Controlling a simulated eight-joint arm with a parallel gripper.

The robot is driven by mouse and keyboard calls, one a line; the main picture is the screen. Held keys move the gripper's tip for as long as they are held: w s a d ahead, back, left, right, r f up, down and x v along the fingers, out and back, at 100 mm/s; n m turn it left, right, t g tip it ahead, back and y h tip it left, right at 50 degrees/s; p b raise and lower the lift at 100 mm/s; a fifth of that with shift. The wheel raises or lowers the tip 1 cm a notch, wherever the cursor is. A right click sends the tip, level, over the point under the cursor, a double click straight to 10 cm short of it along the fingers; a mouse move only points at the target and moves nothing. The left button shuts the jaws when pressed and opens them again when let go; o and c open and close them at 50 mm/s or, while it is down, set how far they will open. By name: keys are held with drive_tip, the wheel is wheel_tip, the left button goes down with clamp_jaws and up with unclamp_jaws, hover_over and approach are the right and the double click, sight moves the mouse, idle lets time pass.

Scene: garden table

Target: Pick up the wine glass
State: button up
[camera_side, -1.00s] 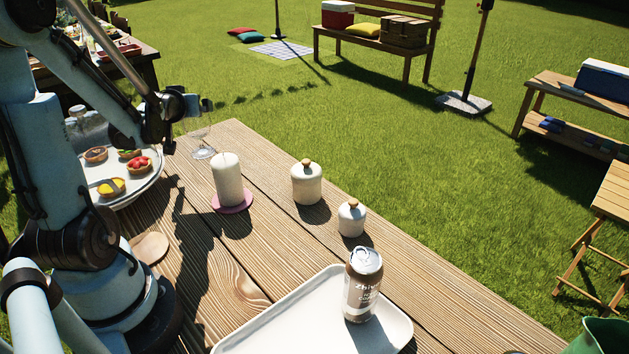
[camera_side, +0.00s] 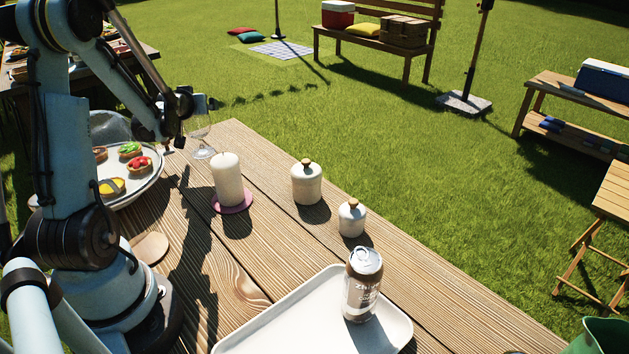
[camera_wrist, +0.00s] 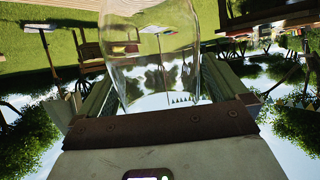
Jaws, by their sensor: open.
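The wine glass (camera_side: 204,150) stands upright at the far corner of the wooden table in the side view. Its foot and stem show, and its bowl is partly hidden by my gripper (camera_side: 208,104). In the wrist view the clear bowl of the wine glass (camera_wrist: 155,60) fills the upper middle, between the two fingers of my gripper (camera_wrist: 155,90). The fingers are open, one on each side of the bowl. I cannot tell whether either finger touches the glass.
A white candle (camera_side: 228,178) on a pink coaster stands just in front of the glass. A plate of tarts (camera_side: 148,180) is to the left. Two lidded jars (camera_side: 306,185), a can (camera_side: 362,285) and a white tray (camera_side: 270,325) are further right.

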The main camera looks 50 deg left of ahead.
drive_tip(key=c, duration=1.4)
drive_tip(key=shift+r, duration=0.15)
